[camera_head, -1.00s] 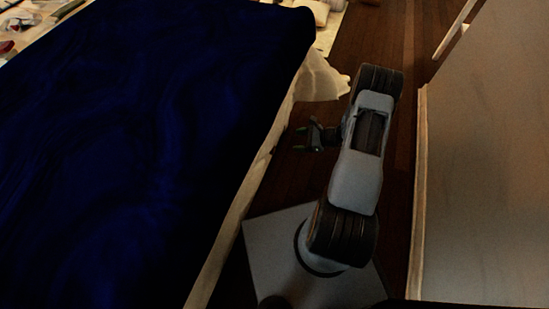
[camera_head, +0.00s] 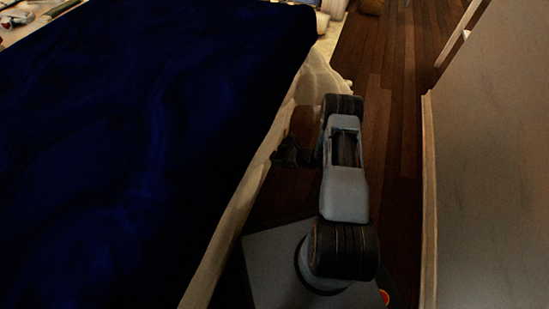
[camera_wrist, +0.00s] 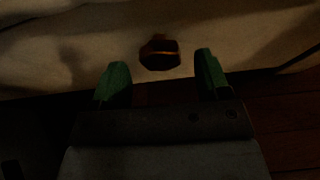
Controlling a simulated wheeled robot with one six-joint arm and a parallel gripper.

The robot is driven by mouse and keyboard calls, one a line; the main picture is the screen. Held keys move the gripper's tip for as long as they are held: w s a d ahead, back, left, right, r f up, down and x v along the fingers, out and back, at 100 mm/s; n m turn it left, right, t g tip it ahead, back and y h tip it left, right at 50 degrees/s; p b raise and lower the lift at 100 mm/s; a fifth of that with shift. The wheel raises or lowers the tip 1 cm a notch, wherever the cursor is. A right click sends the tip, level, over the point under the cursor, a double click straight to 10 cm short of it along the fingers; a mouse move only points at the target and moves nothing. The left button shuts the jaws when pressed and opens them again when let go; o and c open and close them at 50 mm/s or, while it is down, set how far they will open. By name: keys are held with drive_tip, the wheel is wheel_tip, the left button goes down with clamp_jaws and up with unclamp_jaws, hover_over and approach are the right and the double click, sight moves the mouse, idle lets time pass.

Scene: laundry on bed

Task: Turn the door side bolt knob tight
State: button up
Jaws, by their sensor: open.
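A dark brown knob (camera_wrist: 160,53) with a brassy orange band shows in the wrist view against a pale side panel (camera_wrist: 240,35). It lies ahead of my gripper (camera_wrist: 161,66), between the lines of the two green fingers and apart from both. My gripper is open and empty. In the head view my gripper (camera_head: 283,156) is small and dark, close to the pale side of the bed (camera_head: 243,205). The knob cannot be made out there. I cannot tell from these frames whether the knob is tight.
A dark blue cover (camera_head: 140,150) fills the bed top at left. A pale upright panel (camera_head: 490,160) stands at right, leaving a narrow strip of wooden floor (camera_head: 395,120). Several items lie beyond the bed's far end. The wrist view is dim.

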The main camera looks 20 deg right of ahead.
drive_tip(key=shift+b+x, duration=0.35)
drive_tip(key=shift+x, duration=1)
drive_tip(key=shift+c, duration=0.3)
drive_tip(key=c, duration=0.8)
